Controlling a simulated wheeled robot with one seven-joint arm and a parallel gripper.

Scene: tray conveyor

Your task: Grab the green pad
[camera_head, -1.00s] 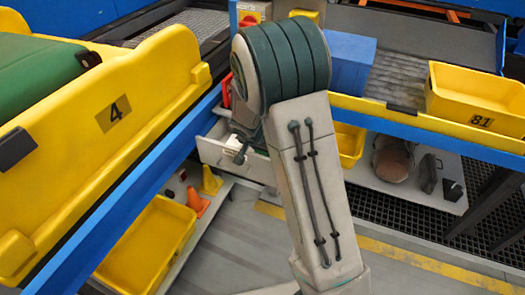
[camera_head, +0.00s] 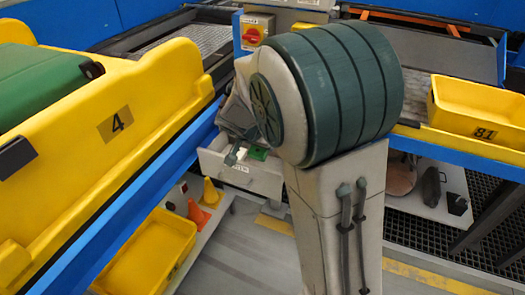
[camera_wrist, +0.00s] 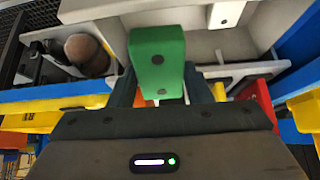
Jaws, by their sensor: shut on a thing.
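The green pad (camera_wrist: 157,60) is a block with dark dots in the wrist view, between the two fingers of my gripper (camera_wrist: 160,88). My gripper is shut on it, and its near end is partly hidden by the gripper body. In the head view the green pad (camera_head: 258,153) shows as a small patch at the open white drawer (camera_head: 262,180), just left of my arm. My gripper (camera_head: 243,152) is mostly hidden there behind my arm.
A white block with dark dots (camera_wrist: 227,14) lies in the drawer. A yellow bin (camera_head: 150,245) and an orange cone (camera_head: 198,215) sit low at the left. A control box with a red knob (camera_head: 253,33) stands behind the drawer. A yellow bin marked 81 (camera_head: 478,108) is at the right.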

